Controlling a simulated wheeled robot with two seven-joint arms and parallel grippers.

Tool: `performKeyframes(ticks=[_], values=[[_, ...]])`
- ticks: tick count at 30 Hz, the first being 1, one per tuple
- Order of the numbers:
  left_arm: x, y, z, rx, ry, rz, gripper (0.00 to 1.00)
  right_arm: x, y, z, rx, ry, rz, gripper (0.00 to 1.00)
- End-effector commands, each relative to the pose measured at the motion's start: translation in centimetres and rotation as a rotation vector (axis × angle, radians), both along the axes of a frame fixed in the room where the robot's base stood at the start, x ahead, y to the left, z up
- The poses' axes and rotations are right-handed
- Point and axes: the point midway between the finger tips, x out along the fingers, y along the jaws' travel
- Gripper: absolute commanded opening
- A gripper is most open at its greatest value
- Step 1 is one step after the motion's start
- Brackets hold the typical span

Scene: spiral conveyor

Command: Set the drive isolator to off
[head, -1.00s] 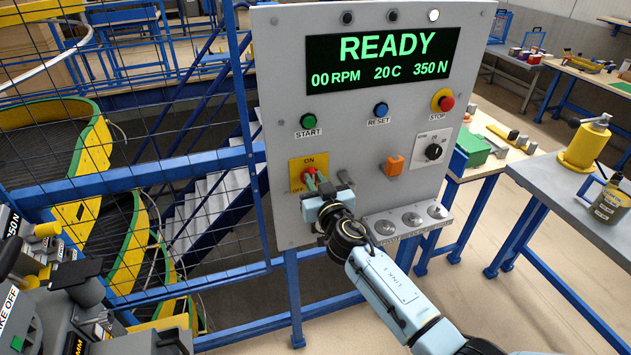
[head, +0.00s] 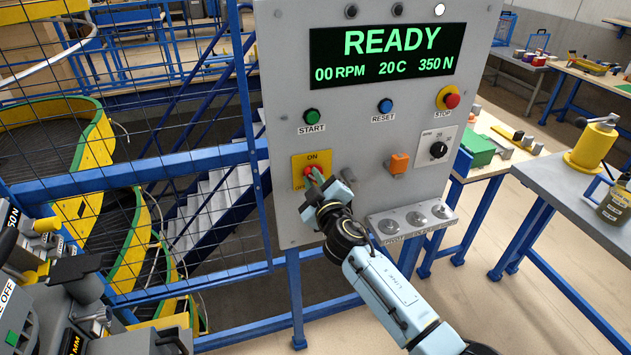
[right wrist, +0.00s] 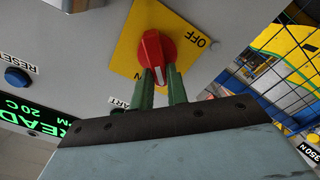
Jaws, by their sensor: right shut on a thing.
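The drive isolator is a red rotary knob (head: 309,171) on a yellow ON/OFF plate (head: 325,158), low on the left of the grey control panel. The knob (right wrist: 153,48) and its plate (right wrist: 188,22) also show in the right wrist view, with OFF readable beside the knob. My right gripper (head: 317,178) is at the knob, and its green fingers (right wrist: 161,85) are shut on the knob's grip, one on each side. The fingers hide part of the plate, and I cannot tell which word the knob points to. My left gripper is not in view.
The panel's display (head: 385,55) reads READY and 00 RPM. START (head: 312,116), RESET (head: 385,106) and STOP (head: 449,98) buttons sit above the isolator. An orange switch (head: 398,163) and a shelf with round metal knobs (head: 415,219) are to its right. Blue mesh fencing (head: 130,175) stands left.

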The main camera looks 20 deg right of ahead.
Motion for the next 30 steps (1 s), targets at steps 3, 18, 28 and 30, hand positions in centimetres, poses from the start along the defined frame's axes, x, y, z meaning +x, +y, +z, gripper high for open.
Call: performKeyframes(ticks=[3, 18, 28, 30], values=[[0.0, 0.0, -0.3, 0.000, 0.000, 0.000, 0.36, 0.0, 0.1, -0.3, -0.110, -0.002, -0.001, 0.00], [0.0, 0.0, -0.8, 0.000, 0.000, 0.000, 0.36, 0.0, 0.4, -0.9, -0.565, -0.017, -0.001, 0.00], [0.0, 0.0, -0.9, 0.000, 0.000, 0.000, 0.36, 0.0, 0.5, -1.2, -0.752, -0.024, 0.000, 0.00], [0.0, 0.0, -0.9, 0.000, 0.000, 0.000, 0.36, 0.0, 0.5, -1.2, -0.776, -0.025, 0.000, 0.00]])
